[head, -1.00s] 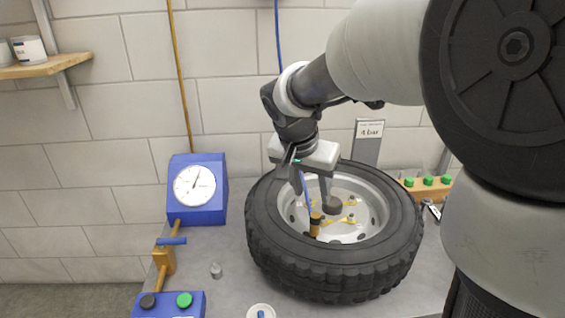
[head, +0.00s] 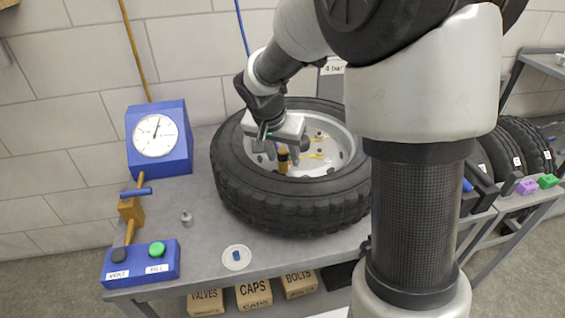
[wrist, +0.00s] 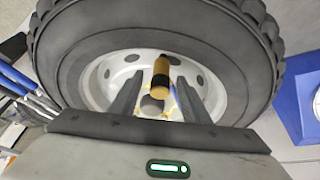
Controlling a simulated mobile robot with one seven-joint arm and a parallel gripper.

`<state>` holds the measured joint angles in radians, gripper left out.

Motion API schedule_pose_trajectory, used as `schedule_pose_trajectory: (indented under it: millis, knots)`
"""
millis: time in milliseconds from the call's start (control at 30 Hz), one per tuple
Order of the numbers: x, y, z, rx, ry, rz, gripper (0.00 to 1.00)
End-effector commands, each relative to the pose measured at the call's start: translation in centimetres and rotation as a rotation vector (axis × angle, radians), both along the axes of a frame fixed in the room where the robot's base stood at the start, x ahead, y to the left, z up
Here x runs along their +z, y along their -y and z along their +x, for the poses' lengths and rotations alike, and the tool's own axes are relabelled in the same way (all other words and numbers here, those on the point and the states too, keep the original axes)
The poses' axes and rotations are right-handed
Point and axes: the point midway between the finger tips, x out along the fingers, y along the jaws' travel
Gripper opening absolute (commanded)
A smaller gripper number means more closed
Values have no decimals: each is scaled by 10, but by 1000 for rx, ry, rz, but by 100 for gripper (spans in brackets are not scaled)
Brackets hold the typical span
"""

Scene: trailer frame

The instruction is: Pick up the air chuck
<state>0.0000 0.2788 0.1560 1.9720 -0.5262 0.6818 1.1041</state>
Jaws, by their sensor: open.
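The air chuck, a brass-coloured cylinder with a black band (head: 283,160), stands inside the rim of the tyre (head: 290,205), which lies flat on the bench. In the wrist view the air chuck (wrist: 160,76) is ahead of my gripper, roughly in line with the gap between the fingers. My gripper (head: 279,150) is open and reaches down over the rim from above. The wrist view shows both dark fingers of my gripper (wrist: 159,90) apart, with nothing held. Whether a finger touches the chuck cannot be told.
A blue gauge box (head: 160,140) and a blue VENT/FILL button box (head: 141,264) stand left of the tyre. A small grey cap (head: 186,218) and a white dish (head: 236,257) lie on the bench (head: 205,237). Labelled boxes (head: 253,293) sit below it.

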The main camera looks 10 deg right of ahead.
Motion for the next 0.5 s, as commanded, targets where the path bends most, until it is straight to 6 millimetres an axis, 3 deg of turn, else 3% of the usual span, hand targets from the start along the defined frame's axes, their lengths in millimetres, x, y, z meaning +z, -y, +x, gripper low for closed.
schedule_pose_trajectory:
  millis: [167, 433, 500]
  knots:
    - [0, 0, 0, 0, 1, 0, 42]
    - [1, 0, 0, 1, 1, 0, 0]
    - [1, 0, 1, 1, 2, -1, 0]
